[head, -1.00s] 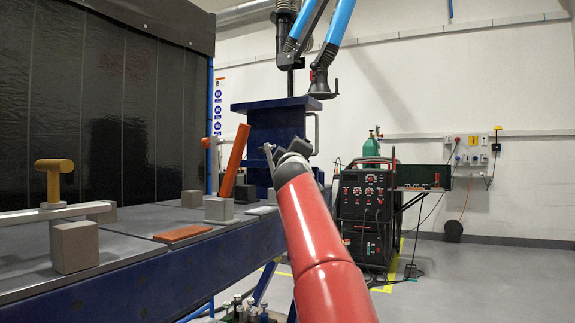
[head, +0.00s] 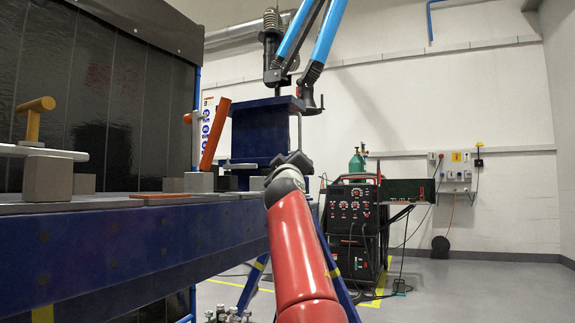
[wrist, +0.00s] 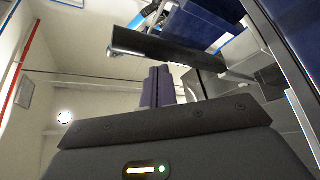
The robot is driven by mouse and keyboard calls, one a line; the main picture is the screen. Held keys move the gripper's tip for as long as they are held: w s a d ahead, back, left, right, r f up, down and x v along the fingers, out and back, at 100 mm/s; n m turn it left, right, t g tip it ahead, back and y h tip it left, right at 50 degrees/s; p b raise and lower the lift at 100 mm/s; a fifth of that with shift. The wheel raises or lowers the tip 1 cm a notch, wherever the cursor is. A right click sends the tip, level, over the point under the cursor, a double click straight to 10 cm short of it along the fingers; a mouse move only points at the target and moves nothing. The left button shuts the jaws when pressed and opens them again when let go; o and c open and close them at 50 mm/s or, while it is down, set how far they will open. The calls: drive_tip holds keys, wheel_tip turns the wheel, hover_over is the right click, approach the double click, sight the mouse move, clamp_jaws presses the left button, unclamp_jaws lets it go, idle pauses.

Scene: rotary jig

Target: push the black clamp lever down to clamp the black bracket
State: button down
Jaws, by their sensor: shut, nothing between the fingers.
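My gripper (head: 292,160) is at the far end of my red arm, in front of the dark blue stand by the bench's far end in the head view. In the wrist view its two fingers (wrist: 158,86) are together with nothing between them. A long black bar (wrist: 180,50) crosses the wrist view just above and right of the fingertips; I cannot tell whether it is the clamp lever or the bracket. A gap or contact between it and the fingers cannot be judged. No black lever or bracket stands out clearly in the head view.
The blue-sided bench (head: 150,250) runs along the left, with an orange upright lever (head: 214,135), a yellow T-handle (head: 36,112) and grey blocks (head: 47,179). The dark blue stand (head: 258,130) rises behind my gripper.

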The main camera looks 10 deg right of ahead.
drive_tip(key=shift+f+b, duration=0.3)
drive_tip(key=shift+f, duration=0.2)
drive_tip(key=shift+d+f, duration=0.15)
drive_tip(key=shift+f, duration=0.1)
